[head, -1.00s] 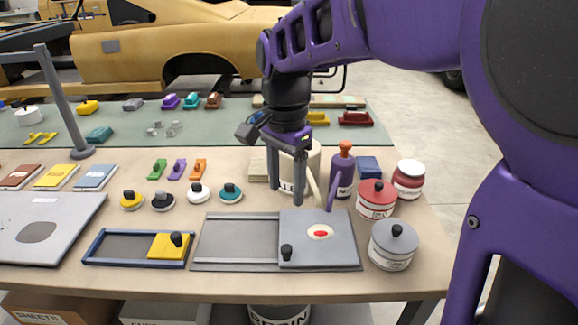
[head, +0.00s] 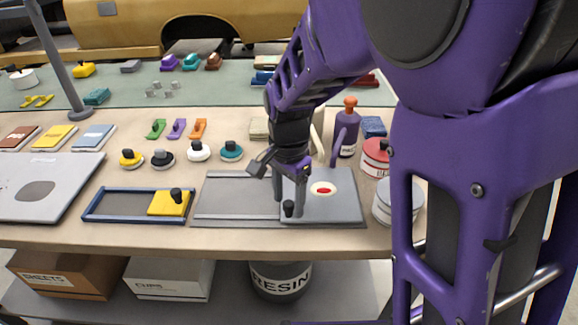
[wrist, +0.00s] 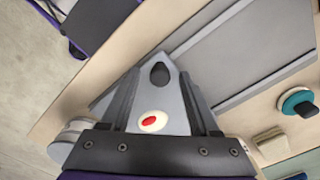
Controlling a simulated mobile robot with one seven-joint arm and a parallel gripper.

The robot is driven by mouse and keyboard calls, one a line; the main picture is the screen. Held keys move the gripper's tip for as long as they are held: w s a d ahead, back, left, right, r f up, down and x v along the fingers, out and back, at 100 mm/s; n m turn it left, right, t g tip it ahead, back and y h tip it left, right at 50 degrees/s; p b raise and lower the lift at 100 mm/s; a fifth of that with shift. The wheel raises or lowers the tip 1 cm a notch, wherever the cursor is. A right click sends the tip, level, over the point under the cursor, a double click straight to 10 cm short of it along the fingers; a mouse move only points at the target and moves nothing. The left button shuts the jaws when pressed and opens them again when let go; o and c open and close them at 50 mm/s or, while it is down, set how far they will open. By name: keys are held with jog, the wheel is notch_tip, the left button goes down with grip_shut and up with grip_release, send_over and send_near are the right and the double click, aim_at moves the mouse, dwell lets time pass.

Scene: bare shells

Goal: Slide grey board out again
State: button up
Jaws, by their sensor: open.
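The grey board (head: 342,207) lies over the right part of a grey tray with raised rails (head: 225,221). The tray's left part is uncovered. Through an oval hole in the board, a red spot on white (head: 323,190) shows. A black knob (head: 288,208) stands near the board's front left corner. My gripper (head: 289,207) is open and low over the board, its fingers around the knob. In the wrist view, the knob (wrist: 160,75) shows between the open fingertips, near the board's corner. I cannot tell if the fingers touch the board.
A blue-framed tray (head: 118,217) with a yellow board (head: 168,203) lies to the left. A grey lidded pot (head: 398,200) and a red pot (head: 376,157) stand close on the right. Round knobbed discs (head: 197,151) sit behind. The table's front strip is clear.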

grip_shut()
dwell(0.3)
dwell(1.1)
